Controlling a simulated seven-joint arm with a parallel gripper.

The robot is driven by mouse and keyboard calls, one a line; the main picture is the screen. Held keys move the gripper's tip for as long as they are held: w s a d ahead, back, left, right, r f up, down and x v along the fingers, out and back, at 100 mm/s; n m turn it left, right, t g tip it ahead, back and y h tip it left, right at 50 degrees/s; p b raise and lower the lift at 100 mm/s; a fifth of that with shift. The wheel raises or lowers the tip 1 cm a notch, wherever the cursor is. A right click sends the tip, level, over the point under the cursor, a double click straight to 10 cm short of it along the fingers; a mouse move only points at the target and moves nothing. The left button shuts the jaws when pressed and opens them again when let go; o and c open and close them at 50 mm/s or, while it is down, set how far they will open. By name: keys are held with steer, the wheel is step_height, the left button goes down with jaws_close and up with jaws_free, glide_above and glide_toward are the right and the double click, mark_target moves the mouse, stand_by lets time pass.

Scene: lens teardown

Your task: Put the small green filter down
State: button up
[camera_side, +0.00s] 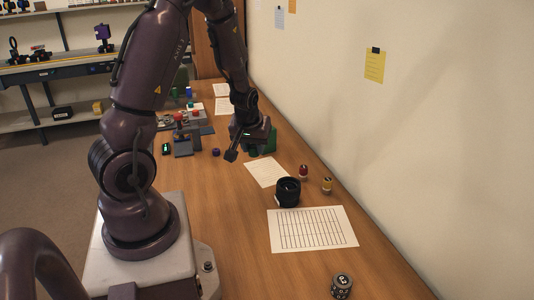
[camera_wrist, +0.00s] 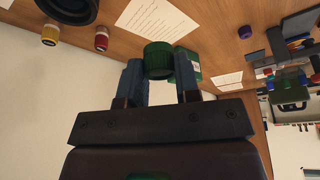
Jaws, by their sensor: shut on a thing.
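The small green filter (camera_wrist: 158,60) is a dark green ribbed cylinder, held between the two fingertips of my gripper (camera_wrist: 158,76) in the wrist view. In the side view my gripper (camera_side: 232,155) is over the bench near a green box (camera_side: 265,142), and I cannot make out the filter clearly there. The green box also shows behind the filter in the wrist view (camera_wrist: 190,62), with a pale label on it. I cannot tell how high the filter is above the bench.
A black lens barrel (camera_side: 288,192) stands near a printed sheet (camera_side: 312,240). A red-topped jar (camera_side: 303,172) and a yellow jar (camera_side: 327,185) stand near the wall. A small purple piece (camera_side: 216,152) lies left of my gripper. Bare wood lies left of the lens.

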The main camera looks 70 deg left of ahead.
steer(key=shift+s+d, duration=0.15)
steer(key=shift+d, duration=0.15)
steer(key=w+d+f+m+t+h, duration=0.2)
steer(key=w+d+f+m+h, duration=0.15)
steer(key=d+m, duration=0.5)
steer(key=m+h, duration=0.2)
steer(key=m, duration=0.5)
glide_above(307, 227)
steer(key=s, duration=0.2)
step_height(307, 227, down, 2)
steer(key=shift+w+a+f, duration=0.15)
steer(key=shift+f, duration=1.6)
steer(key=shift+w+a+f, duration=0.1)
steer(key=shift+a+f, duration=0.05)
steer(key=shift+f, duration=1.6)
steer(key=o, duration=0.9)
steer(key=shift+f, duration=0.1)
